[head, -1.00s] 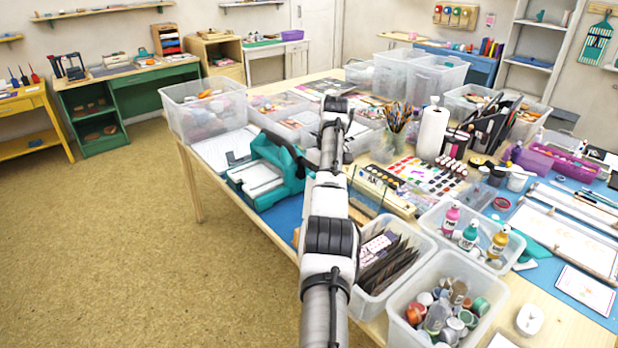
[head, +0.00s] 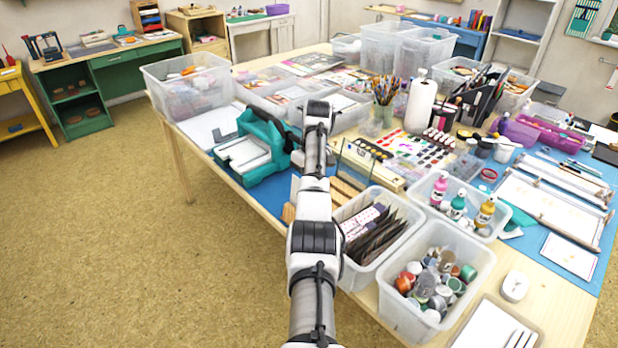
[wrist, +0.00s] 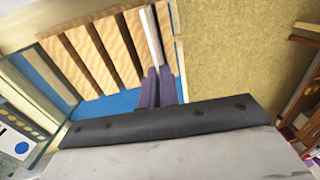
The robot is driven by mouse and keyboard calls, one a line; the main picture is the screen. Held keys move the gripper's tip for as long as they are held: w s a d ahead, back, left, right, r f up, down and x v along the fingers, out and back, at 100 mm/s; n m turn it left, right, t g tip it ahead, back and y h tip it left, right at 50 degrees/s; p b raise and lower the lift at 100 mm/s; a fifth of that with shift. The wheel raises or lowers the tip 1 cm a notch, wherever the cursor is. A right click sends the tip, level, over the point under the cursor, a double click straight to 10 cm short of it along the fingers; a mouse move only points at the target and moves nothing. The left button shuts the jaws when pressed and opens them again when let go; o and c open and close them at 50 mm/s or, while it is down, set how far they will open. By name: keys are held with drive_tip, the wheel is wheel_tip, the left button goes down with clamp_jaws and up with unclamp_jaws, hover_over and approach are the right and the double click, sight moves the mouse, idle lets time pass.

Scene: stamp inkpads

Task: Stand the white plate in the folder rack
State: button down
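The white plate (wrist: 151,35) shows edge-on as a thin white strip in the wrist view. My gripper (wrist: 158,87) has its two purple fingers close together on the plate's near end. The folder rack (wrist: 106,50) is a row of upright wooden slats over a blue mat. The plate lies in line with the slats at the rack's right end; how deep it sits between them cannot be told. In the head view the rack (head: 346,190) is partly hidden behind my arm, and the gripper and plate are hidden.
A clear-panelled frame (wrist: 42,80) stands left of the rack. A teal machine (head: 258,150) is beyond my arm. A bin of dark folders (head: 376,232) and a bin of jars (head: 437,285) are close on the right. Open floor (head: 130,250) lies left of the table.

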drive_tip(key=c, duration=1.6)
unclamp_jaws()
drive_tip(key=shift+o, duration=0.2)
drive_tip(key=r, duration=0.5)
drive_tip(key=shift+w+d+p, duration=0.25)
drive_tip(key=shift+p, duration=0.15)
